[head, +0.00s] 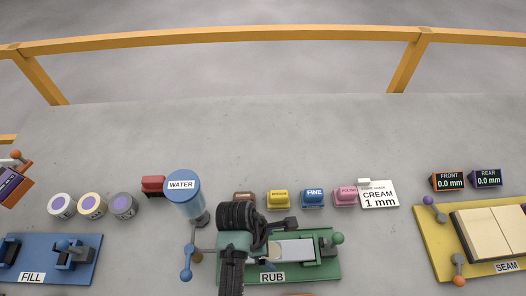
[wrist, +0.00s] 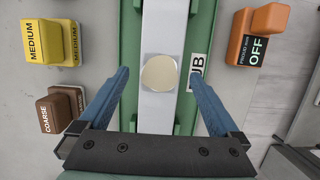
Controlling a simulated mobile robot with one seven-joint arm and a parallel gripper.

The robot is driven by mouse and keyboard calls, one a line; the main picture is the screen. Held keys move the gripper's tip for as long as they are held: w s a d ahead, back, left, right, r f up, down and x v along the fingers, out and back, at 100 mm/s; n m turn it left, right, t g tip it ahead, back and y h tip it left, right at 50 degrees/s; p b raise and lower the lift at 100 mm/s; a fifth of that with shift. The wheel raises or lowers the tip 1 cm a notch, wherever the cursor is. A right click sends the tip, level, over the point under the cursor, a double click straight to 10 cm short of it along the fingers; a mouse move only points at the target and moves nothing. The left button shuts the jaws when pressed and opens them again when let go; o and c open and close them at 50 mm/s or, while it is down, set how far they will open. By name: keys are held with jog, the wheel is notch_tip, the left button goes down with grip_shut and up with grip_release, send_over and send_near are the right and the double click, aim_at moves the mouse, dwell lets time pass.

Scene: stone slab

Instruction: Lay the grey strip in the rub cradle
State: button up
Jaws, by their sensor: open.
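The rub cradle (head: 328,268) is a green tray labelled RUB, at the bottom middle of the head view and running top to bottom in the wrist view (wrist: 205,25). A pale grey strip (wrist: 164,25) lies lengthwise in it; it also shows in the head view (head: 294,249). A round cream patch (wrist: 159,73) is on the strip. I cannot tell whether the strip is fully seated. My gripper (wrist: 159,73) is open and empty above the cradle, its blue fingers on either side of the strip. My arm hides the cradle's left part in the head view.
Yellow (head: 278,199), blue (head: 312,199) and pink (head: 345,196) blocks stand behind the cradle. A water bottle (head: 184,190) stands to the left. An orange gauge reading OFF (wrist: 257,37) is beside the cradle. The blue FILL station (head: 85,270) and yellow SEAM station (head: 433,245) flank it. The slab's back is clear.

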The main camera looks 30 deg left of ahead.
jog(key=v, duration=1.1)
jog(key=w+r+m+t+y, duration=0.4)
jog(key=w+r+m+t, duration=0.4)
jog(key=w+r, duration=0.85)
jog(key=w+d+r+m+t, duration=0.2)
jog(key=r+m+t, duration=0.1)
jog(key=r, duration=0.5)
jog(key=w+d+r+m+t, duration=0.1)
jog(key=w+r+m+t, duration=0.15)
jog(key=r, duration=0.55)
jog(key=s+d+r+m+t, duration=0.3)
jog(key=s+r+t, duration=0.1)
jog(key=r, duration=0.6)
jog(key=s+d+r+m+t+h, duration=0.1)
jog(key=s+d+r+m+t, duration=0.3)
jog(key=r, duration=0.6)
jog(key=s+d+r+m+t, duration=0.4)
jog(key=s+r, duration=0.1)
jog(key=r, duration=0.5)
jog(key=shift+s, duration=0.35)
jog(key=shift+f, duration=0.15)
